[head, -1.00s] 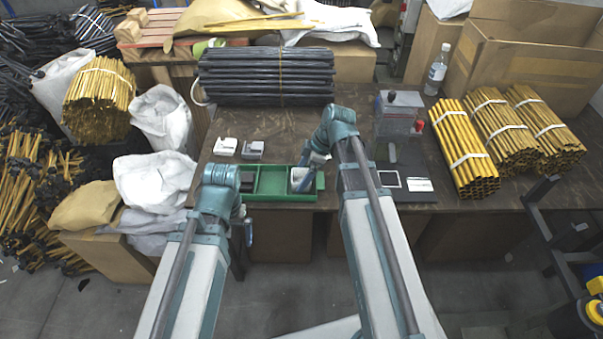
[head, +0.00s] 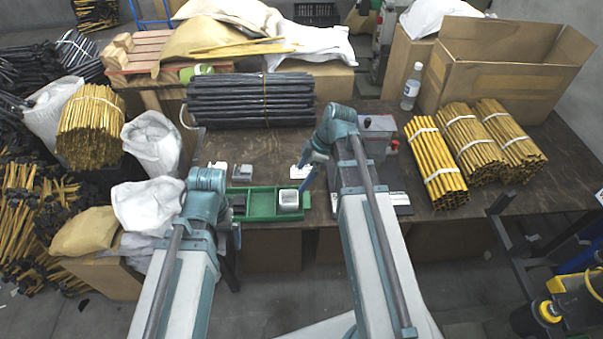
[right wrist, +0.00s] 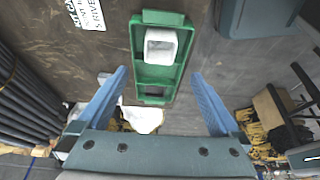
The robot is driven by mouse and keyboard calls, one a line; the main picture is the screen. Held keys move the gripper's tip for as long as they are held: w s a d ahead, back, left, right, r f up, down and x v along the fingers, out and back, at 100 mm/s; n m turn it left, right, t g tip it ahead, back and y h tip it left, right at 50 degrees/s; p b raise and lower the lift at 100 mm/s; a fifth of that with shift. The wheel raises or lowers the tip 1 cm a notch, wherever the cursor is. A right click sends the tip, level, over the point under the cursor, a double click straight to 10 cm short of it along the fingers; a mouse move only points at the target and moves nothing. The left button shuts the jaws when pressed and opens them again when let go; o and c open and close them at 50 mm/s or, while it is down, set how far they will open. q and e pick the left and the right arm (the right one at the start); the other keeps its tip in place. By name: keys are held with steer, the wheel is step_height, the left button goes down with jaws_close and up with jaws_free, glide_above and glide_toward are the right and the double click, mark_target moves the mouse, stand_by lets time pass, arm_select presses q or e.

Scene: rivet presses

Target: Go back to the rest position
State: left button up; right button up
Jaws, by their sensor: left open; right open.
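My right gripper (head: 308,168) is open and empty above the table, near the right end of the green tray (head: 262,214). In the right wrist view its two blue fingers (right wrist: 155,95) stand wide apart, with the tray (right wrist: 143,50) beyond them. My left gripper is mostly hidden behind its own arm (head: 207,190) at the table's front edge, left of the tray. A white square part (head: 289,200) sits in the tray's right compartment, and a dark part (head: 239,204) in its left end.
A grey press (head: 377,135) stands right of my right arm, partly hidden by it. Yellow tube bundles (head: 437,165) lie at the right and a dark bundle (head: 250,100) at the back. Two small light parts (head: 242,172) lie behind the tray.

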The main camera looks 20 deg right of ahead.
mark_target(289, 197)
steer(key=shift+f, duration=0.1)
steer(key=b+x, duration=1.1)
steer(key=x, duration=0.1)
steer(key=shift+f, duration=0.1)
stand_by(0.4)
